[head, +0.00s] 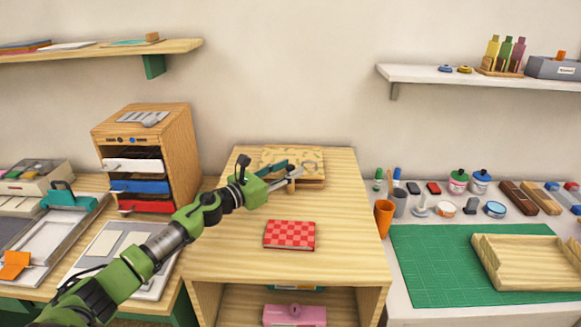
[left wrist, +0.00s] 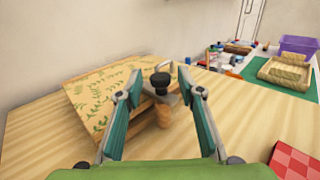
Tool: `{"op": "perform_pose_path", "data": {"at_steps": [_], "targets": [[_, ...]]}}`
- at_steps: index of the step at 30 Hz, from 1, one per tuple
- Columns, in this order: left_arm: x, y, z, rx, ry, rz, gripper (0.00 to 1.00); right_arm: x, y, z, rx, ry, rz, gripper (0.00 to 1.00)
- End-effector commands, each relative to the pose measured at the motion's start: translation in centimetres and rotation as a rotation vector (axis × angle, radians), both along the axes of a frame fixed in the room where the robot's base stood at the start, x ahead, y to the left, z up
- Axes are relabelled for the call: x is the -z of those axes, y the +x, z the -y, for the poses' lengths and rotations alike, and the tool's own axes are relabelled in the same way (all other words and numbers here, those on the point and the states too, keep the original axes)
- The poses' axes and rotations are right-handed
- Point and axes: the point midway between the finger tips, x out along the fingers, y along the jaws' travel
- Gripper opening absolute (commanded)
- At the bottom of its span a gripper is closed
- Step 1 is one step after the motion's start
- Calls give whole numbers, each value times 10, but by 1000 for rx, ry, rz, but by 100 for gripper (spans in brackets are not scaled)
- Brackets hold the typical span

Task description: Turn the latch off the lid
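A flat wooden box with a leaf-patterned lid (head: 311,157) lies at the back of the wooden table; the lid also shows in the left wrist view (left wrist: 92,95). A latch with a black knob (left wrist: 160,80) and a grey metal piece is at the box's near edge, above a wooden peg (left wrist: 164,116). My left gripper (head: 294,172) is at this edge of the box. In the left wrist view its teal fingers (left wrist: 161,76) are apart, on either side of the knob, with gaps visible. The latch is mostly hidden in the head view. My right gripper is not in view.
A red checkered notebook (head: 290,235) lies on the table in front of the box. A wooden drawer unit (head: 180,150) stands to the left. The table's right part is clear.

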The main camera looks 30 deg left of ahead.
Motion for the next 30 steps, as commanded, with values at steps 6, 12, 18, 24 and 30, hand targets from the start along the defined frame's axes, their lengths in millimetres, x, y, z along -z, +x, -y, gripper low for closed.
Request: {"op": "perform_pose_path", "data": {"at_steps": [6, 12, 18, 24, 30], "targets": [[-1, 11, 3, 0, -1, 0, 35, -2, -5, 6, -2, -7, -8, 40], [0, 12, 4, 1, 0, -1, 35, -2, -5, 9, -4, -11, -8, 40], [0, 12, 3, 1, 0, 0, 9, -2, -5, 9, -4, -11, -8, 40], [0, 12, 4, 1, 0, 0, 0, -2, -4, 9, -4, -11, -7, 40], [-3, 12, 4, -24, 1, -1, 0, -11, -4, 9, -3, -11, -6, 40]]}}
